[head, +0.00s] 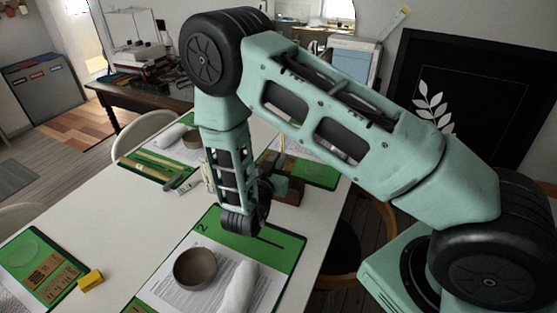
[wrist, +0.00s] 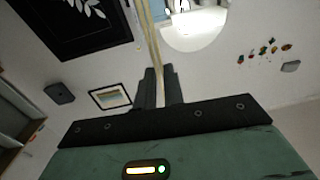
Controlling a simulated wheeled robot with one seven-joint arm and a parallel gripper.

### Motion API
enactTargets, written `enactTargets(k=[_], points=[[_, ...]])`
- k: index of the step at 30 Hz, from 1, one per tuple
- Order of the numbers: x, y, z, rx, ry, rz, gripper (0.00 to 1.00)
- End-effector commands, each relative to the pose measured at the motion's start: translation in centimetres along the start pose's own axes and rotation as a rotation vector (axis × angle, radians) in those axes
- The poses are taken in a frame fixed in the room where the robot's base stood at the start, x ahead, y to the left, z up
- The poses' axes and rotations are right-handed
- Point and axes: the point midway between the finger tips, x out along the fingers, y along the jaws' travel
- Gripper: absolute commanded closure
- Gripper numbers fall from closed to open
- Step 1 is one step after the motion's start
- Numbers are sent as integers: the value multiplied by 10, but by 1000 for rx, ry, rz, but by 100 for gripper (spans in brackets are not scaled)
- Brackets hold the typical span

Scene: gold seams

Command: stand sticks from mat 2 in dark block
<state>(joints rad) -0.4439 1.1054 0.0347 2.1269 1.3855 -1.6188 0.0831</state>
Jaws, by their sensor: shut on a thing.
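Mat 2 (head: 290,262) is the green mat at the near side of the white table, with a "2" printed on it. My gripper (wrist: 159,90) is shut on pale thin sticks (wrist: 150,35), which extend away from the fingertips in the wrist view; they look like a pair. In the head view, a pale stick tip (head: 282,145) rises above my gripper. The dark block (head: 291,194) is a brown block beyond mat 2, partly hidden by my wrist and gripper. I cannot tell whether the sticks touch it.
On mat 2 are a brown bowl (head: 195,268), a printed sheet and a rolled white cloth (head: 238,290). Another green mat (head: 130,160) at the far left holds pale sticks. A yellow box (head: 90,280) lies at left. The table's left middle (head: 120,225) is clear.

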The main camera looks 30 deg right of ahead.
Motion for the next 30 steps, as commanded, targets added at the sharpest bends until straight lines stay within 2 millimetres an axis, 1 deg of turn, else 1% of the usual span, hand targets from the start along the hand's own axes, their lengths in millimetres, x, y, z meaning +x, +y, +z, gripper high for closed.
enactTargets(k=[9, 23, 24, 26, 27, 30], points=[[0, 0, 8, 0, 0, 0, 100], [0, 0, 10, 0, 0, 0, 100], [0, 0, 10, 0, 0, 0, 84], [0, 0, 10, 0, 0, 0, 68], [0, 0, 10, 0, 0, 0, 65], [0, 0, 10, 0, 0, 0, 65]])
